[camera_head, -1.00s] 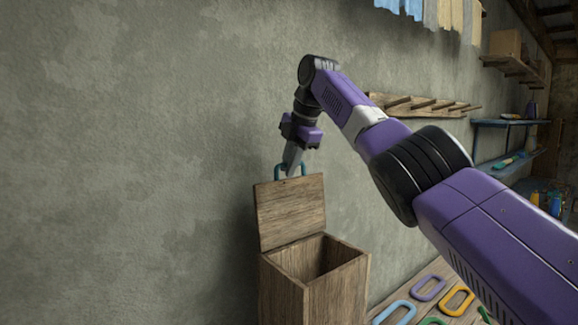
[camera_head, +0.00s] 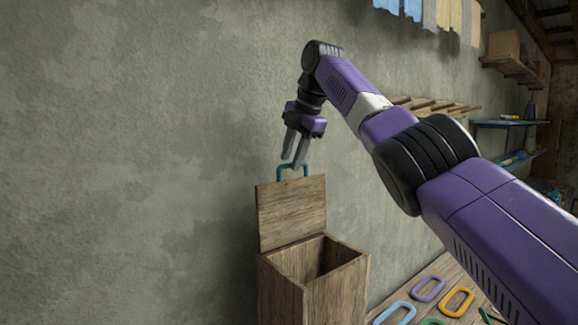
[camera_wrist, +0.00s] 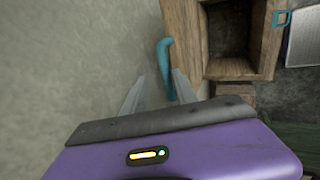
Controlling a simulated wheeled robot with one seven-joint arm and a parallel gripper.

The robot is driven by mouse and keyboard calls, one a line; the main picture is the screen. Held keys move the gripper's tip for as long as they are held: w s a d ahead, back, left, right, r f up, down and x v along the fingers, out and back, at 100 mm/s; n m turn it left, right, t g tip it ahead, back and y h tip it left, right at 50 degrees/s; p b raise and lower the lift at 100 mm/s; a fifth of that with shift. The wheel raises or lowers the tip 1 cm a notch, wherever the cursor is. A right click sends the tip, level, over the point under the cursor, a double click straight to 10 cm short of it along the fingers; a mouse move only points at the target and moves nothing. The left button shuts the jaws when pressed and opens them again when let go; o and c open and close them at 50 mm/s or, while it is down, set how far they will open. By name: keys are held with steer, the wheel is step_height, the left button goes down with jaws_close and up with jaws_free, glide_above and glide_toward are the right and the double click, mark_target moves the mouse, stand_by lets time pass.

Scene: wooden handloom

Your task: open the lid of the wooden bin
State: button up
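The wooden bin (camera_head: 335,290) stands against the wall, and its dark inside shows from above. Its lid (camera_head: 291,212) stands raised at the bin's left side, close to upright. A teal handle (camera_head: 281,171) is fixed on the lid's top edge. My gripper (camera_head: 292,161) is just above the handle, pointing down, with its two fingers apart. In the wrist view, the teal handle (camera_wrist: 164,62) lies between the spread fingers of my gripper (camera_wrist: 157,80), with gaps visible on both sides. The bin's opening (camera_wrist: 228,30) is to the right there.
Right of the bin is a wooden surface with several coloured loops, such as a yellow one (camera_head: 457,302) and a purple one (camera_head: 428,289). A pegged wooden rack (camera_head: 435,104) hangs on the wall behind my arm. The wall left of the bin is bare.

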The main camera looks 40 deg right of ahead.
steer(key=v, duration=0.5)
stand_by(0.3)
steer(key=shift+w, duration=0.1)
